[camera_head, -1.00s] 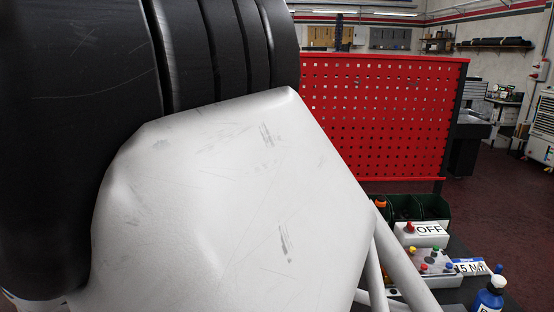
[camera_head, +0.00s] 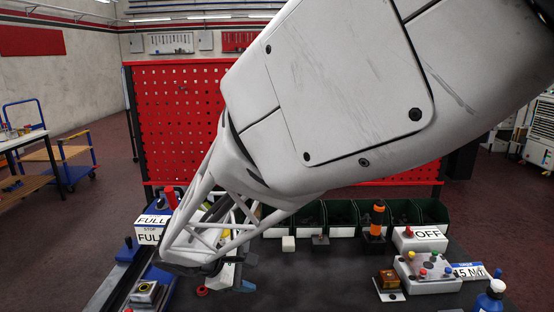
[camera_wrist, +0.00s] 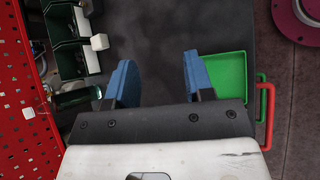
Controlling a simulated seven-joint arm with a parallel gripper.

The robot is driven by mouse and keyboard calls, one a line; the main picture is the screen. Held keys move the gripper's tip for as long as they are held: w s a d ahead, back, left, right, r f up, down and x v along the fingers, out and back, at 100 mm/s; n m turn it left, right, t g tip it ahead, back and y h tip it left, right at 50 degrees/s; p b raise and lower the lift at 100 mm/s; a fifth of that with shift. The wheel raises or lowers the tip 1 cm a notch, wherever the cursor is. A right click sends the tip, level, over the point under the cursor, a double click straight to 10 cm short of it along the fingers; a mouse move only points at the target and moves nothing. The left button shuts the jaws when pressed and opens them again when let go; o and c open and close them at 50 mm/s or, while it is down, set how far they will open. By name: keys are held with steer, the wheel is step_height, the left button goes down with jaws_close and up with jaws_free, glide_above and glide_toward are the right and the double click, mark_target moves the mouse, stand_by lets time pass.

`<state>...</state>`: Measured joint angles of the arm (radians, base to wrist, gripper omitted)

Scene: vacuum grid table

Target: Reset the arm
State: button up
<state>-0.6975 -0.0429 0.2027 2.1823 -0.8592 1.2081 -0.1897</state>
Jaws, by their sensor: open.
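My gripper (camera_wrist: 160,80) shows in the wrist view with its two blue fingers spread apart and nothing between them. Beyond the fingers is the dark table top (camera_wrist: 165,35). In the head view my arm reaches from the upper right down to the left part of the table (camera_head: 310,285). The gripper's blue fingertips (camera_head: 234,280) show only partly there, below the white wrist frame, over the table. The arm hides part of the red panel and the bins behind it.
A red perforated panel (camera_head: 180,110) stands behind green bins (camera_head: 405,212). An OFF box (camera_head: 420,238), a button box (camera_head: 428,270) and a blue bottle (camera_head: 490,298) stand at the right, a FULL box (camera_head: 151,228) at the left. A green tray (camera_wrist: 228,68) lies right of the fingers.

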steer(key=s+d+r+m+y, duration=0.3)
steer(key=s+d+m+y, duration=0.1)
steer(key=s+d+m, duration=0.4)
steer(key=s+d+r+m+g+y, duration=0.1)
steer(key=s+d+r+m+y, duration=0.3)
steer(key=s+d+m, duration=0.4)
steer(key=shift+s+d+r+g, duration=0.25)
steer(key=shift+s+d, duration=1.7)
steer(key=shift+d, duration=2.75)
steer(key=shift+f, duration=0.1)
